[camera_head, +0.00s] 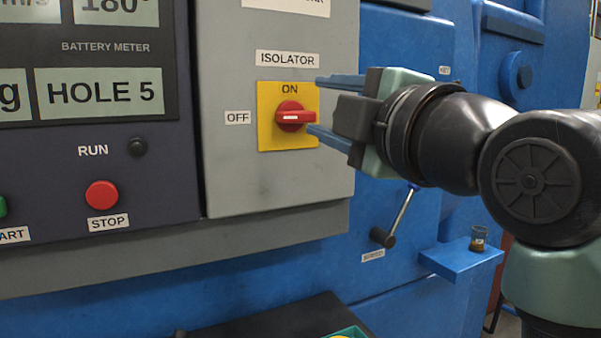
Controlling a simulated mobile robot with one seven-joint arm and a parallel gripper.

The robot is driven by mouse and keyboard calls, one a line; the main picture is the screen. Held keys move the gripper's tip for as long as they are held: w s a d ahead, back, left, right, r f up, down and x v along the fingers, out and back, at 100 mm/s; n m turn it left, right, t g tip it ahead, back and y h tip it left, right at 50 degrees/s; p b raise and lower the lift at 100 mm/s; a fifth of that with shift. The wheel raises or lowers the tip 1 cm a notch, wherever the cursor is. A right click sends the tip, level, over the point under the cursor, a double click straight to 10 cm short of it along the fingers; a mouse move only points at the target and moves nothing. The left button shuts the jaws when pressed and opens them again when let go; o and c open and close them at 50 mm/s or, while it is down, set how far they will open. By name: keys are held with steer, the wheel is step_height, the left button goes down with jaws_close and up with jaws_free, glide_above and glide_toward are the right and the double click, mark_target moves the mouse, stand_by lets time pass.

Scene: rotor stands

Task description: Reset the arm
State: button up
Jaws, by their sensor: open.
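My arm comes in from the right edge. My gripper (322,107) is open, with its two blue fingers pointing left at the isolator panel. The red isolator knob (294,116) sits on a yellow plate (270,137), its white mark lying horizontal. The fingertips are at the right edge of the yellow plate, one above and one below the knob's height. I cannot tell whether the lower fingertip touches the knob or plate. Nothing shows between the fingers except the knob's right end nearby.
Left is a dark control panel with a red STOP button (101,195), a dark RUN lamp (137,147) and a display reading HOLE 5 (99,92). A lever (384,237) and a blue shelf (462,261) with a small cup (478,239) are below my arm.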

steer(key=s+a+r+m+t+h+p, duration=0.3)
steer(key=s+m, duration=0.4)
steer(key=m, duration=0.3)
steer(key=s+a+r+m+t+h+p, duration=0.3)
steer(key=s+r+m+t+p, duration=0.2)
steer(key=m, duration=0.5)
step_height(320, 180, up, 4)
steer(key=shift+s+a+f+t, duration=0.25)
steer(key=shift+s+a+t, duration=0.25)
steer(key=shift+s, duration=0.65)
steer(key=shift+d, duration=0.1)
